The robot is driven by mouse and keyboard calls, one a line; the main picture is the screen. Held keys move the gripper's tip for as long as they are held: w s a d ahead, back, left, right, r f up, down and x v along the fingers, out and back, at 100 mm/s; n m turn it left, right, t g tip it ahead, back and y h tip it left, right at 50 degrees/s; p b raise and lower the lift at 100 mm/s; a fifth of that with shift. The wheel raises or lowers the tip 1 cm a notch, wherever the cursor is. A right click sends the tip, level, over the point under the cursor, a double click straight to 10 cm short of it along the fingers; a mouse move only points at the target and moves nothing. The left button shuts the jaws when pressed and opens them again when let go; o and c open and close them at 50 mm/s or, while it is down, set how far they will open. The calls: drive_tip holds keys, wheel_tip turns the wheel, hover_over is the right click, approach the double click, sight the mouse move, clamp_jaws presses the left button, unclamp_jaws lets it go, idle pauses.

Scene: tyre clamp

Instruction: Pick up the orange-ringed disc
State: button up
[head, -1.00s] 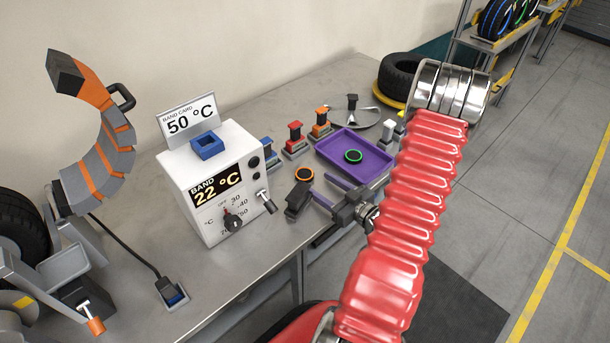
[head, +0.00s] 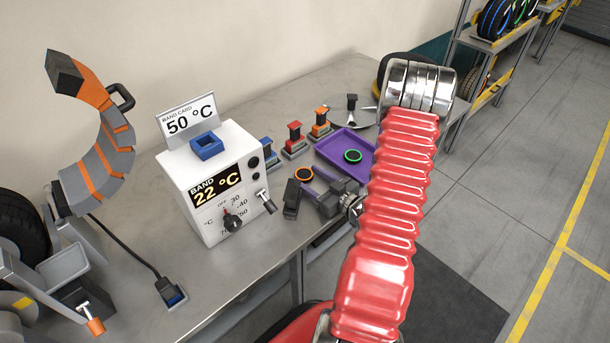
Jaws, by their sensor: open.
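The orange-ringed disc (head: 304,174) is small and dark with a bright orange rim. It is near the middle of the bench, right of the white control box. The fingertips are close to the disc's lower right edge. I cannot tell whether they touch it or how high they are above the bench.
A purple tray (head: 330,147) holding a green-ringed disc (head: 353,156) is just behind, partly hidden by my arm. The white control box (head: 212,182) stands left. Red (head: 294,138) and orange (head: 320,123) handled blocks stand behind. Bare bench lies in front of the box.

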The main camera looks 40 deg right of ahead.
sight(311, 178)
drive_tip(key=shift+c, duration=0.5)
drive_tip(key=c, duration=0.7)
drive_tip(key=shift+d+r, duration=0.1)
drive_tip(key=shift+r, duration=0.05)
drive_tip(key=shift+d+r, duration=0.15)
drive_tip(key=shift+r, duration=0.35)
wheel_tip(311, 178, up, 6)
drive_tip(key=shift+f, duration=0.1)
drive_tip(key=s+d, duration=0.1)
drive_tip(key=d, duration=0.5)
drive_tip(key=s+d, duration=0.2)
drive_tip(key=d, duration=0.4)
drive_tip(key=s+d, duration=0.2)
drive_tip(key=d, duration=0.5)
drive_tip(key=shift+s, duration=0.1)
